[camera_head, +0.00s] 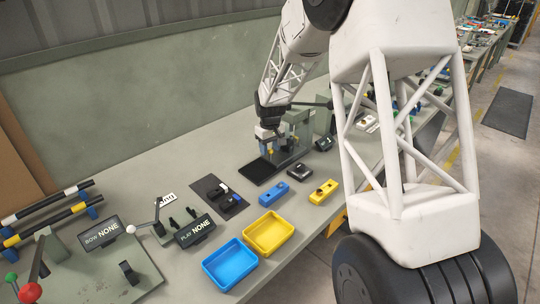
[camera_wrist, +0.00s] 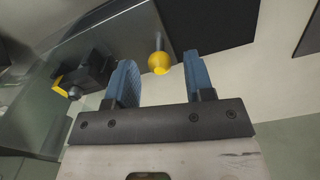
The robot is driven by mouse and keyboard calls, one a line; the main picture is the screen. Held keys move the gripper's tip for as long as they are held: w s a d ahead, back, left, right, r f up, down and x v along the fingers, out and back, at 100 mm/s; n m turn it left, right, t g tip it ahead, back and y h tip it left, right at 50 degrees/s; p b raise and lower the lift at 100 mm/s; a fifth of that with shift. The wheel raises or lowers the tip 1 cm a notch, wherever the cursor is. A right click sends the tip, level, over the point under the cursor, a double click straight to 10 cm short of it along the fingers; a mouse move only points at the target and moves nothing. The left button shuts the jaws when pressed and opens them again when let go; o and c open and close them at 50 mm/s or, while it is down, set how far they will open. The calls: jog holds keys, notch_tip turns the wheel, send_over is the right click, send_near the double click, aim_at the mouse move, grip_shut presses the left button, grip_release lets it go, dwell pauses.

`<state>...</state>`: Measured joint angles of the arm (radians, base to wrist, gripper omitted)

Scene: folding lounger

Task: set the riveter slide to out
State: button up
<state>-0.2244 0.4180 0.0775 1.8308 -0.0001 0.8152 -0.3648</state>
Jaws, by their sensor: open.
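The riveter station (camera_head: 298,150) stands on the bench below my forearm, partly hidden by it, with a clear panel at its side. In the wrist view a yellow ball knob (camera_wrist: 159,63) on a thin metal rod shows between and just beyond my fingertips; I cannot tell if either finger touches it. A black block with yellow ends (camera_wrist: 86,72) lies to its left. I cannot tell for certain which part is the slide or where it is set. My gripper (camera_wrist: 158,60) has its two blue fingers apart, with nothing held; in the head view it (camera_head: 270,147) is at the riveter.
A dark flat pad (camera_head: 259,171) lies in front of the riveter. Blue (camera_head: 273,193) and yellow (camera_head: 323,191) blocks, a blue tray (camera_head: 230,288) and a yellow tray (camera_head: 290,238) are nearer. Display signs reading NONE (camera_head: 195,231) stand left.

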jog(key=shift+f, duration=1.75)
grip_shut()
